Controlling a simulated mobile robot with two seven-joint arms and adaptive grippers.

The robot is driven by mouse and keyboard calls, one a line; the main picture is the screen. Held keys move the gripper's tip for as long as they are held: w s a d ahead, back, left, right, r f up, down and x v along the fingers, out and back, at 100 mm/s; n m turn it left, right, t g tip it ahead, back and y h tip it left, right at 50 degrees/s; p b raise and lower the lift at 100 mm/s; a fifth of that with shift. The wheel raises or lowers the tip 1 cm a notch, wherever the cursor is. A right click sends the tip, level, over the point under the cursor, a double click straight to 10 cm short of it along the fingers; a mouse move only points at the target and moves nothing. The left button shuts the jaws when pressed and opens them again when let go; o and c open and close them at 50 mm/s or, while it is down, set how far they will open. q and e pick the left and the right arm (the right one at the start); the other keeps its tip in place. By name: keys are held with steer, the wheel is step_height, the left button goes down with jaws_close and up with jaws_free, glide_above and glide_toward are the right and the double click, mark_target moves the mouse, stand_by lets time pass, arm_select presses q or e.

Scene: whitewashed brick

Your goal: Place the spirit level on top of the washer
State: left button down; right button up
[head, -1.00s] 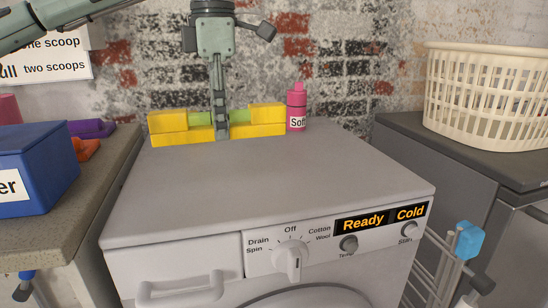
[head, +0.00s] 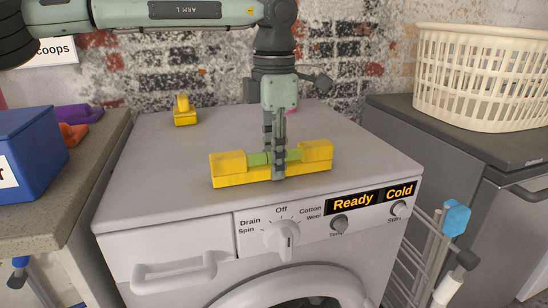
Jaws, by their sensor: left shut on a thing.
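The yellow spirit level (head: 230,171) with a green middle part is over the front half of the washer's grey top (head: 165,165), lying roughly level from left to right. My left gripper (head: 279,165) comes straight down from above and is shut on the middle of the spirit level. I cannot tell whether the level's underside touches the washer top or hangs just above it. The washer's front carries a dial and a display reading Ready and Cold. My right gripper is not in view.
A small yellow object (head: 185,112) stands at the back left of the washer top. A pink bottle is almost hidden behind my left gripper. A blue box (head: 30,155) is on the left counter; a cream basket (head: 480,80) is on the right.

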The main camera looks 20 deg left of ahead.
arm_select(q)
steer(key=shift+f, duration=0.1)
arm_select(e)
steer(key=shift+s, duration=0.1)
arm_select(q)
steer(key=c, duration=1.5)
jaws_free()
steer(key=shift+c, duration=0.2)
steer(key=o, duration=0.3)
steer(key=shift+o, duration=0.2)
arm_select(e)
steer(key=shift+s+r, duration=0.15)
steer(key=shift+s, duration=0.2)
arm_select(q)
steer(key=shift+r, duration=0.35)
step_height(320, 180, up, 11)
steer(key=shift+f+p, duration=0.15)
steer(key=shift+p, duration=0.15)
steer(key=shift+r, duration=0.45)
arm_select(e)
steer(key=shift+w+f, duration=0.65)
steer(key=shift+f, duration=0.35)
